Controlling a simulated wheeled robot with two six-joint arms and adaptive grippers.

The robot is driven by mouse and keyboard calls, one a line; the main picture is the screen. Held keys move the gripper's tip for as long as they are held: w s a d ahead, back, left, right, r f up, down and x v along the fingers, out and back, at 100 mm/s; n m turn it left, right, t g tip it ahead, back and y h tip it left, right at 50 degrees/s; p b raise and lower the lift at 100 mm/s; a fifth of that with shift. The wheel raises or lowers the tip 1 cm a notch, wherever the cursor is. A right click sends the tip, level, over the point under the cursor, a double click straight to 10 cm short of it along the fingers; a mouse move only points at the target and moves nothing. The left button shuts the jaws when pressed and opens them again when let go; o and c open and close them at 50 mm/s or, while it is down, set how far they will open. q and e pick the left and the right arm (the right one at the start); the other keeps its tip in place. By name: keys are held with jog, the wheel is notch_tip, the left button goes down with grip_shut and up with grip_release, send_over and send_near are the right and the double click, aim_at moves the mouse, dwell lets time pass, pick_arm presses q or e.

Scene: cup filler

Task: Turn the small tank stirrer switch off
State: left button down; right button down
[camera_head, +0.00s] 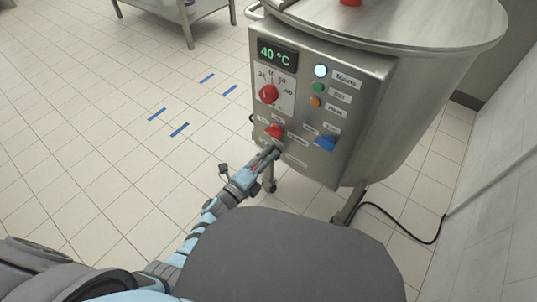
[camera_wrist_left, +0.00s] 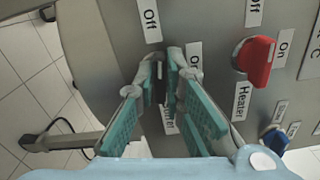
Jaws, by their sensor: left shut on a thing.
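The steel tank's control panel (camera_head: 330,95) fills the middle of the head view. My left gripper (camera_head: 273,153) reaches to its lower left part, just below the red heater switch (camera_head: 275,131). In the left wrist view the fingertips (camera_wrist_left: 166,75) are shut around a switch, of which only a dark sliver (camera_wrist_left: 160,85) shows between them. An "Off" label (camera_wrist_left: 150,20) is just above the fingertips. An "On" label and another label below are partly covered by the fingers. The switch's position is hidden. The red heater switch (camera_wrist_left: 255,60) is right of the fingers, apart from them.
A blue switch (camera_head: 325,143) is on the panel to the right. Above are a red dial (camera_head: 268,93), a display reading 40 °C (camera_head: 277,53) and a lit main lamp (camera_head: 320,71). A black cable (camera_head: 410,232) lies on the floor at right.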

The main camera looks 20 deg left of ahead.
pick_arm(q)
jog(key=shift+f+n, duration=0.1)
jog(key=shift+n, duration=1)
pick_arm(e)
jog(key=shift+s+d, duration=0.3)
jog(key=shift+s, duration=0.15)
jog(key=shift+w, duration=0.1)
pick_arm(q)
jog(key=c, duration=1.7)
grip_release()
pick_arm(e)
jog(key=shift+a, duration=0.2)
